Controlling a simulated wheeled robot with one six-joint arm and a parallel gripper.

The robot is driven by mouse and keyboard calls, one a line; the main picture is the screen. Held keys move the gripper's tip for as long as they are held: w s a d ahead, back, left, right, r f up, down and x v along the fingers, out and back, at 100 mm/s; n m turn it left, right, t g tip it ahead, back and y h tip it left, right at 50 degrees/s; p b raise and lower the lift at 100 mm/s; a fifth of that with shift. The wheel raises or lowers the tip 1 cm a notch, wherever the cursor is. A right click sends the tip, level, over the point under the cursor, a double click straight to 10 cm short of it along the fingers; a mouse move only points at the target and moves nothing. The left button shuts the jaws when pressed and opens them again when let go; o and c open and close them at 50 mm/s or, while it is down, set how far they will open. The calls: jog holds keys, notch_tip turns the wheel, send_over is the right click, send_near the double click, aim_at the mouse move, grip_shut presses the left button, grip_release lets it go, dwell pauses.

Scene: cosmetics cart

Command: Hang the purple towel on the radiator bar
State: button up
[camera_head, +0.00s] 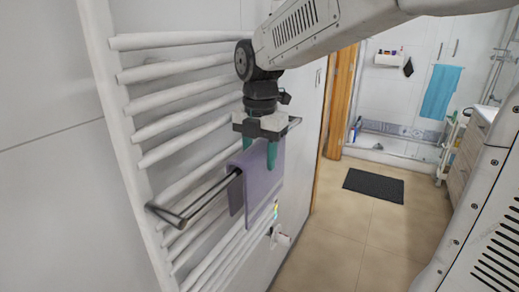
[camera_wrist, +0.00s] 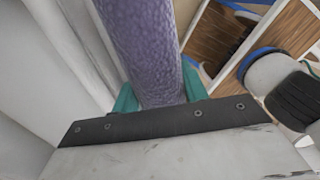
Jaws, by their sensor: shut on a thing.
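The purple towel (camera_head: 264,182) hangs folded over the dark metal bar (camera_head: 205,197) at the front of the white radiator (camera_head: 183,128). Its two sides drop on either side of the bar, near the bar's far end. My gripper (camera_head: 259,162), with teal fingers, points down from above and is shut on the top of the towel. In the wrist view the towel (camera_wrist: 145,45) runs between the teal fingers. The bar under the towel is hidden.
White radiator rails rise behind the bar, close to my gripper. A wooden door frame (camera_head: 341,100) stands to the right. Beyond are a dark mat (camera_head: 373,186), a hanging blue towel (camera_head: 440,92) and a wooden cabinet (camera_head: 466,160). The tiled floor (camera_head: 335,235) at centre right is clear.

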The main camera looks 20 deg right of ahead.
jog(key=o, duration=1.1)
jog(key=shift+o, duration=0.2)
notch_tip(320, 180, up, 8)
jog(key=shift+f, duration=0.15)
jog(key=s+d+f+m, duration=0.1)
jog(key=s+f+m, duration=0.2)
jog(key=s+m, duration=0.4)
jog(key=s+d+f+m+t, duration=0.1)
jog(key=s+f+m, duration=0.3)
jog(key=s+m, duration=0.3)
jog(key=s+d+f+m, duration=0.1)
jog(key=s+f+m, duration=0.2)
jog(key=s+m, duration=0.5)
jog(key=m, duration=0.3)
jog(key=shift+f, duration=0.15)
jog(key=shift+s, duration=0.1)
